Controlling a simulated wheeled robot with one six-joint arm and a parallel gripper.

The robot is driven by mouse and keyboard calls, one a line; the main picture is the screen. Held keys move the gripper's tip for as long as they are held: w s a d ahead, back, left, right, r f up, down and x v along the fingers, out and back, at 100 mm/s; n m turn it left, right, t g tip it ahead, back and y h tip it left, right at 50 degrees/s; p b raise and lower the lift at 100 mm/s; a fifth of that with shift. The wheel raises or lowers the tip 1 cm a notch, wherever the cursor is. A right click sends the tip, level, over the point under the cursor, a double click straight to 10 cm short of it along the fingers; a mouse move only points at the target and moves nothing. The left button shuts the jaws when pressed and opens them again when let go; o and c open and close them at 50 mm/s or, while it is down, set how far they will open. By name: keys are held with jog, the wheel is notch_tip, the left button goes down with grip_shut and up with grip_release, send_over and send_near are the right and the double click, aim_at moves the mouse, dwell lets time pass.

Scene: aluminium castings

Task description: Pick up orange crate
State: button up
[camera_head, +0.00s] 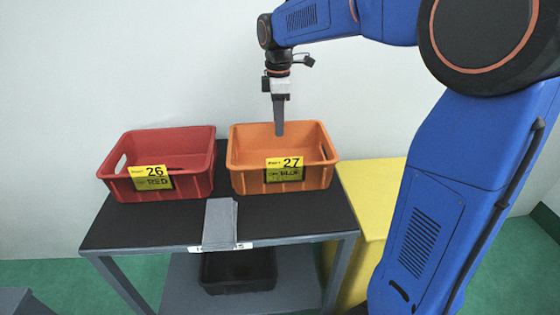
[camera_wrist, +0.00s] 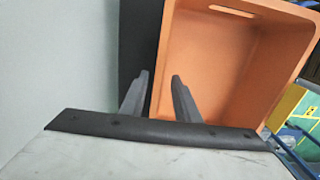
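The orange crate (camera_head: 316,178) stands upright on the dark top of a table, with a yellow label marked 27 on its front wall. It looks empty in the wrist view (camera_wrist: 190,45). My gripper (camera_head: 279,133) points down at the crate's back part, its fingers in front of the back wall in the head view. In the wrist view my gripper (camera_wrist: 161,75) is open, with its two fingers apart. One crate wall lines up between them, the right finger on the crate's inner side and the left over the dark tabletop. I cannot tell whether they touch the wall.
A red crate (camera_head: 190,185) labelled 26 stands just left of the orange one. A grey flat piece (camera_head: 220,222) lies at the table's front edge. A black bin (camera_head: 238,272) sits on the lower shelf. A yellow block (camera_head: 372,185) stands right of the table (camera_head: 130,230). A wall is close behind.

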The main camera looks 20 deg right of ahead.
jog(key=shift+a+f, duration=0.15)
jog(key=shift+f, duration=1)
jog(key=shift+a+f, duration=0.15)
jog(key=shift+f, duration=0.95)
grip_shut()
jog(key=shift+r, duration=0.1)
